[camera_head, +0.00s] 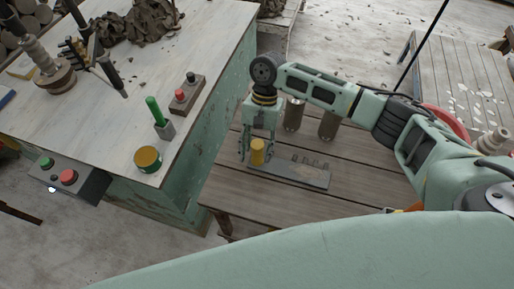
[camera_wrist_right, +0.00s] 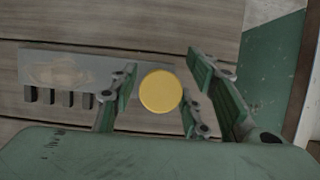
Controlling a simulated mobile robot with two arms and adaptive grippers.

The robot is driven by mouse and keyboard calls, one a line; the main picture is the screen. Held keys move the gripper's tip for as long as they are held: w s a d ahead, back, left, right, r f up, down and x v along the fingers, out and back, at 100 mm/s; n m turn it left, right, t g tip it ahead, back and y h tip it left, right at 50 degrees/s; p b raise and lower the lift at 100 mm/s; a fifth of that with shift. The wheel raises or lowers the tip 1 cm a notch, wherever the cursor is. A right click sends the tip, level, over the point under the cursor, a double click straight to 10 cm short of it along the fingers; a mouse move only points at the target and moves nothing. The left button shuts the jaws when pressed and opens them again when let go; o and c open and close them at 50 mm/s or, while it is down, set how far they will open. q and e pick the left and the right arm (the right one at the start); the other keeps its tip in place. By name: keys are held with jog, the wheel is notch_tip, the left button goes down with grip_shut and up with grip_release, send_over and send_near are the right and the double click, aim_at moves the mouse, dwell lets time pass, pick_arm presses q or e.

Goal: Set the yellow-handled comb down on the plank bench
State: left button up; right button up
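The yellow-handled comb has a flat grey plate (camera_head: 305,174) with dark stubs along one edge and an upright yellow handle (camera_head: 257,152) at its left end. Its plate appears to lie flat on the plank bench (camera_head: 350,185). My right gripper (camera_head: 258,153) is down over the handle with a finger on either side. In the right wrist view the handle's round top (camera_wrist_right: 160,91) sits between the fingers, with gaps beside it, so the gripper looks open around it. The plate (camera_wrist_right: 75,72) extends left there. My left gripper is not in view.
Two dark metal cylinders (camera_head: 294,114) stand on the bench behind the comb. A green-sided worktable (camera_head: 120,110) stands left of the bench, bearing a yellow tin (camera_head: 148,159), a green-handled tool (camera_head: 155,110) and a switch box. The bench's front planks are clear.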

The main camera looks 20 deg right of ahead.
jog(key=b+v, duration=0.1)
jog(key=v, duration=1.1)
jog(key=shift+b, duration=0.3)
jog(key=shift+a+r, duration=0.1)
